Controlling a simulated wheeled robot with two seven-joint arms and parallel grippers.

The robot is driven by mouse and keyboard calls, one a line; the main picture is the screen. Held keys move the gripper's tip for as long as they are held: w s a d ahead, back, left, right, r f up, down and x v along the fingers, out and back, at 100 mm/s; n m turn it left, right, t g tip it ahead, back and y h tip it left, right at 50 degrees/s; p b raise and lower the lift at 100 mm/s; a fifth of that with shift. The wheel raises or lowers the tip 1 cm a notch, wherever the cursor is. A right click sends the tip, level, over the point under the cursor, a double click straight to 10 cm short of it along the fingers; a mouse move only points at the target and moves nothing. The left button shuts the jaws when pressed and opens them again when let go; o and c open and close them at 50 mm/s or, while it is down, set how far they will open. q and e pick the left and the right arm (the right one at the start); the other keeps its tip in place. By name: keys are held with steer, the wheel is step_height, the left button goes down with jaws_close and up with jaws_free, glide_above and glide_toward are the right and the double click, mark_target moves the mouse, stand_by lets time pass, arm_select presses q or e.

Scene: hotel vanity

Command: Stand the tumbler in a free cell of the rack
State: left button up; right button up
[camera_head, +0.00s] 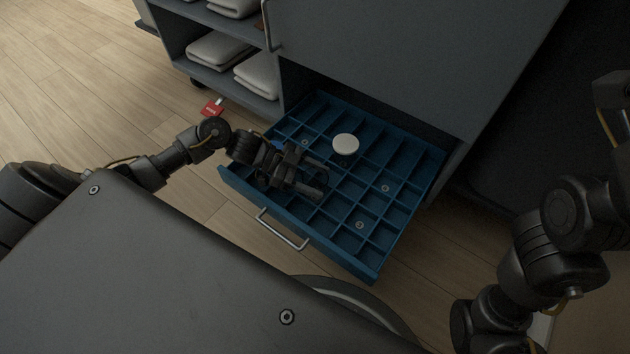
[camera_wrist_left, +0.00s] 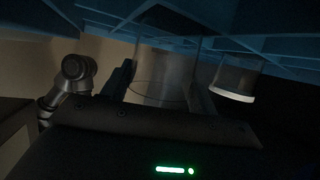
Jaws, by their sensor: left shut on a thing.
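The rack is a blue divided drawer (camera_head: 345,258), pulled out of the cabinet, with many square and long cells. My left gripper (camera_head: 318,180) is over its left-middle part, shut on a clear tumbler. In the left wrist view the see-through tumbler (camera_wrist_left: 160,72) stands between the two fingers (camera_wrist_left: 160,88), with the blue dividers beyond it. In the head view the tumbler barely shows against the dark cells. I cannot tell whether its base is above or inside a cell.
Small round marks lie in several cells. Folded towels (camera_head: 217,50) fill the cabinet shelves. A red tag (camera_head: 212,108) is beside the cabinet.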

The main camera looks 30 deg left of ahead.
arm_select(q)
steer(key=o, duration=1.4)
